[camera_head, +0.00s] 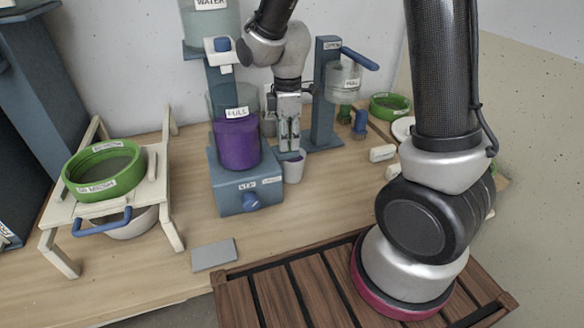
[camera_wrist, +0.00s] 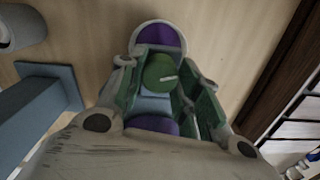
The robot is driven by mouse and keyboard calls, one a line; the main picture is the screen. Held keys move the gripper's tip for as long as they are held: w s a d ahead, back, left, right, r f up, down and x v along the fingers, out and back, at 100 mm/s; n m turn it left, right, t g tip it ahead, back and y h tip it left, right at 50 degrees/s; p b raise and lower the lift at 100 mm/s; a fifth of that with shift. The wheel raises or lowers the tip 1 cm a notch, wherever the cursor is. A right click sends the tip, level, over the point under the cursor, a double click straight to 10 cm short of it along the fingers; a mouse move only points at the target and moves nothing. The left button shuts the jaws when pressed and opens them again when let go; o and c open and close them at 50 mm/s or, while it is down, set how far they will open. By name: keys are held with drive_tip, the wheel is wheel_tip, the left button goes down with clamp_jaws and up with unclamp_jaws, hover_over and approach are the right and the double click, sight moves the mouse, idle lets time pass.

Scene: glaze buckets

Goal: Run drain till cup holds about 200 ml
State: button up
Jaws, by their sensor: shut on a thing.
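The purple-filled bucket (camera_head: 237,140), labelled FULL, stands on a blue base (camera_head: 248,188) left of my gripper (camera_head: 288,148). My gripper points down beside it. In the wrist view my fingers (camera_wrist: 160,85) are closed around a green round drain knob (camera_wrist: 160,70) with a pale mark. A small pale cup (camera_head: 293,170) stands just below my gripper in the head view, its top partly hidden. In the wrist view the cup shows purple liquid (camera_wrist: 160,35) inside. I cannot read its level or any marks. The drain outlet and any stream are hidden.
A water tank (camera_head: 212,18) is above the bucket. A blue stand (camera_head: 325,95) with a clear funnel (camera_head: 343,80) is at right. A green sieve (camera_head: 104,170) sits on a wooden rack (camera_head: 62,212) at left. A grey plate (camera_head: 214,255) lies in front on open table.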

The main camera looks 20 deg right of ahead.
drive_tip(key=shift+m, duration=0.4)
drive_tip(key=shift+o, duration=0.2)
drive_tip(key=m, duration=0.3)
idle(0.7)
drive_tip(key=o, duration=1)
